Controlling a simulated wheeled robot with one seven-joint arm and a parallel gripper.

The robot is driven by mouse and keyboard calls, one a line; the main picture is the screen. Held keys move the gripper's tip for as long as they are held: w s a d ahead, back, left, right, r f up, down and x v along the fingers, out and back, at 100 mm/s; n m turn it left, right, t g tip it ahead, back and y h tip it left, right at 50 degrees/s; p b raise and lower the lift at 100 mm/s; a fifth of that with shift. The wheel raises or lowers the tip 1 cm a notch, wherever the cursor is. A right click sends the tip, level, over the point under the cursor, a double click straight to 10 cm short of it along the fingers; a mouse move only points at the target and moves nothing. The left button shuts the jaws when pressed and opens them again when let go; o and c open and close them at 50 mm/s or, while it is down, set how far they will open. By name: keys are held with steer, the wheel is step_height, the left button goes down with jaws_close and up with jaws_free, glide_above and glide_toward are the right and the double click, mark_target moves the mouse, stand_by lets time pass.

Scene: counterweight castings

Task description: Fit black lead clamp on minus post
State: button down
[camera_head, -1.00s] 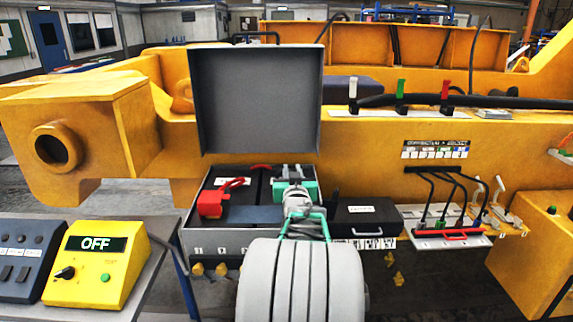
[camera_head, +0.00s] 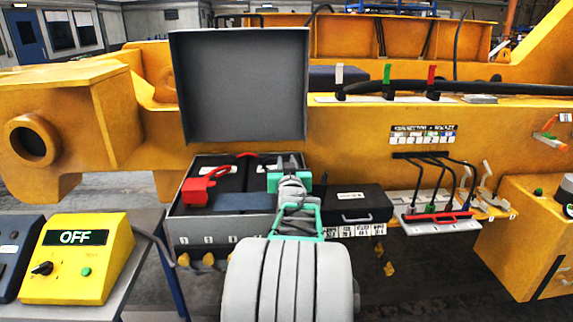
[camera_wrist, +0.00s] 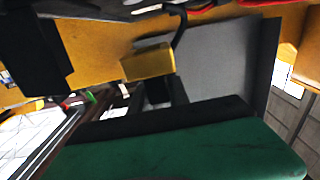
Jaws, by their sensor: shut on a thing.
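My gripper (camera_head: 289,163), with a teal-green body, is over the right part of the open grey battery box (camera_head: 222,228). In the wrist view its dark fingers (camera_wrist: 160,90) are shut on a brass-yellow block with a black cable, which looks like the black lead clamp (camera_wrist: 148,63). The head view does not show this clamp clearly. A red clamp (camera_head: 197,192) with a red lead sits at the left of the box. The minus post is hidden, apparently behind my gripper and arm.
The box's grey lid (camera_head: 240,88) stands open behind it. A black case (camera_head: 348,203) is close on the right. A yellow control unit reading OFF (camera_head: 78,258) is at left. A panel with black cables (camera_head: 440,220) is farther right.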

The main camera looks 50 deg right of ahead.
step_height(320, 180, down, 2)
steer(key=shift+f+b, duration=0.25)
steer(key=shift+b, duration=0.7)
steer(key=shift+b, duration=1.55)
stand_by(0.4)
steer(key=shift+f+b, duration=1.65)
steer(key=shift+b, duration=0.5)
steer(key=c, duration=1.2)
jaws_free()
steer(key=shift+o, duration=0.2)
steer(key=shift+a, duration=0.1)
steer(key=b+v, duration=0.1)
steer(key=v, duration=0.6)
steer(key=shift+s+a, duration=0.25)
